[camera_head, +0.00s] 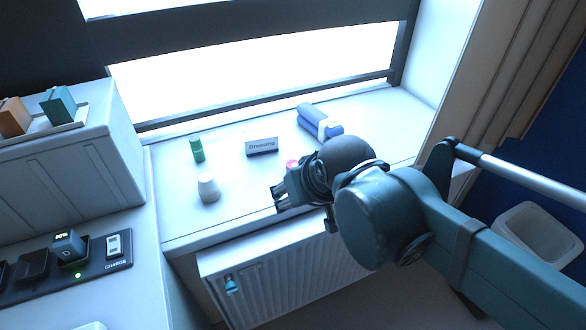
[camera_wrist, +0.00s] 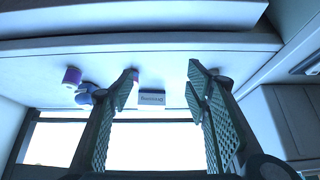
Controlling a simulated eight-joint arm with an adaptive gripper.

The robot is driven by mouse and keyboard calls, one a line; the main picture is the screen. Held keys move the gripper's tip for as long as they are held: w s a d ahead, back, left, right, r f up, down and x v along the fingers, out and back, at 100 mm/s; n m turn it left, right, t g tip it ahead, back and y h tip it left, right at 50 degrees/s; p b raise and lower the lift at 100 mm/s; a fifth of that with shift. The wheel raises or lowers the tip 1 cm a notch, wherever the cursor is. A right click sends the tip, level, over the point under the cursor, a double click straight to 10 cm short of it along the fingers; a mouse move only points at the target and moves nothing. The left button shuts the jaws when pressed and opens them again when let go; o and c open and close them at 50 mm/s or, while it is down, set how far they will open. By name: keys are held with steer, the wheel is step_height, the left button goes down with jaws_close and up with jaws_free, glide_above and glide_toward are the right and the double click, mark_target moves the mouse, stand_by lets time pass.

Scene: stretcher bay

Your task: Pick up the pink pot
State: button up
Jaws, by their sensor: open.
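The pink pot (camera_head: 292,163) stands on the white sill, mostly hidden behind my gripper (camera_head: 280,197) in the head view. Only a small pink part shows there. In the wrist view a sliver of the pink pot (camera_wrist: 136,75) shows beside the tip of the left finger, which covers the rest. My gripper (camera_wrist: 162,73) is open, its two fingers wide apart, with nothing held. In the head view it is over the front of the sill, on the near side of the pot. I cannot tell how far apart they are.
A box marked Dressing (camera_head: 262,147), a green bottle (camera_head: 197,149), a white cup-like item (camera_head: 208,188) and blue rolls (camera_head: 320,122) are on the sill. The wrist view also shows a purple pot (camera_wrist: 72,76). A radiator (camera_head: 270,282) is below; a window is behind.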

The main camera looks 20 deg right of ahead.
steer(key=w+d+r+m+g+p, duration=0.1)
steer(key=w+d+r+m+p, duration=0.2)
steer(key=w, duration=0.4)
steer(key=m+g+h+p, duration=0.1)
steer(key=m+g+p, duration=0.5)
steer(key=p, duration=0.5)
glide_toward(293, 163)
steer(key=shift+s+a+f+m+t, duration=0.15)
steer(key=shift+s+f+m+t, duration=0.25)
steer(key=shift+s+m+t, duration=0.35)
steer(key=shift+w+d+f+g, duration=0.15)
steer(key=shift+w+f, duration=0.05)
steer(key=shift+f, duration=0.2)
steer(key=shift+w+d+f+g, duration=0.1)
steer(key=shift+w+f, duration=0.05)
steer(key=shift+f, duration=0.25)
steer(key=shift+f, duration=0.1)
steer(key=shift+w+d+f, duration=0.1)
steer(key=shift+f, duration=1.05)
steer(key=shift+f, duration=0.1)
steer(key=shift+w+d+f, duration=0.1)
steer(key=shift+d+f, duration=0.05)
steer(key=shift+f, duration=1.1)
steer(key=shift+d+f, duration=0.1)
steer(key=shift+f, duration=1.15)
